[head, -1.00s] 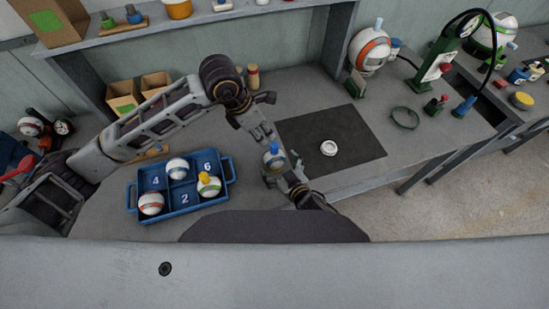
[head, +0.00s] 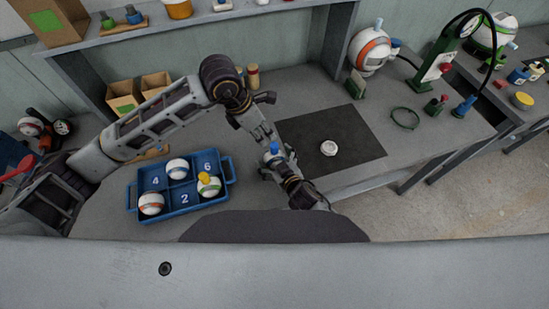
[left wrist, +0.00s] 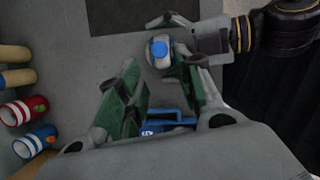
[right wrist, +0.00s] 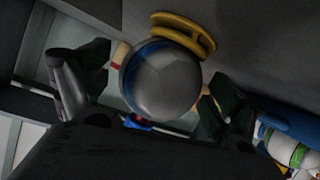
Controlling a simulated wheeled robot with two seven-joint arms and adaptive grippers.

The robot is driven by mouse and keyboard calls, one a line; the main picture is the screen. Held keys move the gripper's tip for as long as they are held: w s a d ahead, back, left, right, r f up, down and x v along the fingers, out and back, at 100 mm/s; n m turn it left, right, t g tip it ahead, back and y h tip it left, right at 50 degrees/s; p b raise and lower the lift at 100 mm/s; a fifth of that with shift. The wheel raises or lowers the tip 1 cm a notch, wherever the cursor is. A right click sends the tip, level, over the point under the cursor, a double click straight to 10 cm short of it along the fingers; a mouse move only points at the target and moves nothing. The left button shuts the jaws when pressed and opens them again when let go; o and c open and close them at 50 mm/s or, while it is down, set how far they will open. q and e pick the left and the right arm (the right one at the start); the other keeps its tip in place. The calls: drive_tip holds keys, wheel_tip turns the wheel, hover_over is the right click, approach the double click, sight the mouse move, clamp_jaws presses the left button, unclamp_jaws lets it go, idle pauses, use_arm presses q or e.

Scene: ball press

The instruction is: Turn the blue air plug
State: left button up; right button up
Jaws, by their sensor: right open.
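A ball with the blue air plug (head: 274,147) pointing up is left of the black mat in the head view. The plug (left wrist: 158,48) shows on top of the ball (left wrist: 161,60) in the left wrist view. My left gripper (head: 262,136) is above and beside the plug, open and apart from it. My right gripper (head: 274,168) is low at the ball with its jaws open. In the right wrist view the grey ball (right wrist: 160,82) with a blue stripe sits between the spread fingers. Finger contact with it is unclear.
A blue tray (head: 133,198) holds several balls, one with a yellow plug. The black mat (head: 350,125) carries a white ring (head: 328,148). A green ring (head: 405,117) and a green pump stand (head: 436,65) are to the right. Cardboard boxes (head: 122,97) stand behind my left arm.

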drive_tip(key=c, duration=1.1)
use_arm(q)
drive_tip(key=shift+o, duration=1.2)
drive_tip(key=shift+n, duration=0.3)
drive_tip(key=shift+w+d+r+n+g+y, duration=0.35)
drive_tip(key=shift+d+n+y, duration=0.25)
drive_tip(key=shift+n, duration=2.45)
drive_tip(key=shift+w+d+r+n+g+y, duration=0.3)
drive_tip(key=shift+d+r+n+y, duration=0.25)
drive_tip(key=shift+n, duration=2.45)
drive_tip(key=shift+w+d+r+n+g+y, duration=0.3)
drive_tip(key=shift+d+n+y, duration=0.35)
drive_tip(key=shift+n, duration=2.4)
